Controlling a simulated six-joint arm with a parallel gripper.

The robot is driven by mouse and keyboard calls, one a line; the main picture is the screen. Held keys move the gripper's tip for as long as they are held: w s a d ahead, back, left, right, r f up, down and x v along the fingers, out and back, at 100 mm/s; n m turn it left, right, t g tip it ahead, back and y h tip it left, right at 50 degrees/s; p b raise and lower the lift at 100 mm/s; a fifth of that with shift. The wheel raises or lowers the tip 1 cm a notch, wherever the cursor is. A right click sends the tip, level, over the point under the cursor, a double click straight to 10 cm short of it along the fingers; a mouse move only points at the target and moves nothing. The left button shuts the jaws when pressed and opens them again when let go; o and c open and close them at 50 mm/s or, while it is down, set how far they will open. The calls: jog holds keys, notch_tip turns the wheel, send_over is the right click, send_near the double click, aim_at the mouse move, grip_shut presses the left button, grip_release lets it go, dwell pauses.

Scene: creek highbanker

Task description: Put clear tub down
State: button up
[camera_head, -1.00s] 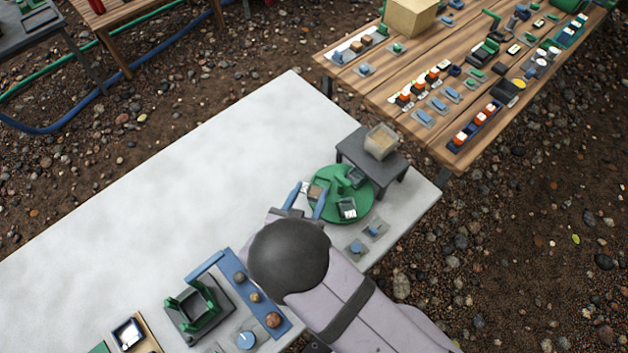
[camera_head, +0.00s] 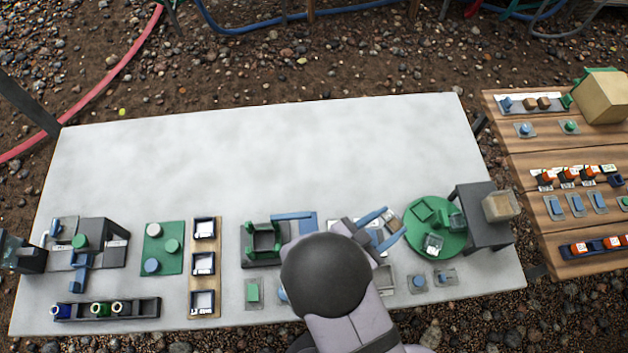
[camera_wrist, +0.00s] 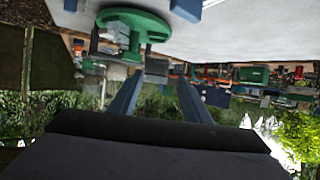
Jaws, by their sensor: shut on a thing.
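My gripper (camera_head: 394,221) has two blue fingers and is shut on a small clear tub (camera_head: 391,217) with brownish contents. The fingers partly hide the tub, which is just left of the green round turntable (camera_head: 411,244). In the wrist view the fingers (camera_wrist: 160,78) reach toward a small greyish piece between their tips, probably the tub; the turntable (camera_wrist: 150,27) shows above it. I cannot tell how far the held tub is above the white table (camera_head: 260,150).
Another clear tub (camera_head: 500,205) with tan contents is on a dark stand (camera_head: 483,230) right of the turntable. A green frame (camera_head: 263,240) and a blue strip (camera_head: 295,218) lie left of my gripper. The back of the table is clear. A wooden table (camera_head: 530,150) stands at right.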

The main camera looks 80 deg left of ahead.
jog(key=w+a+n+g+y+b, duration=0.5)
jog(key=a+n+g+b, duration=0.3)
jog(key=n+g+b, duration=0.2)
jog(key=shift+w+a+n+g+y, duration=0.4)
jog(key=shift+n+g+y, duration=0.2)
jog(key=shift+n+g, duration=0.25)
jog(key=shift+s, duration=0.1)
jog(key=shift+f, duration=2.95)
jog(key=shift+f, duration=0.1)
jog(key=shift+f+p, duration=0.45)
jog(key=shift+f, duration=1.5)
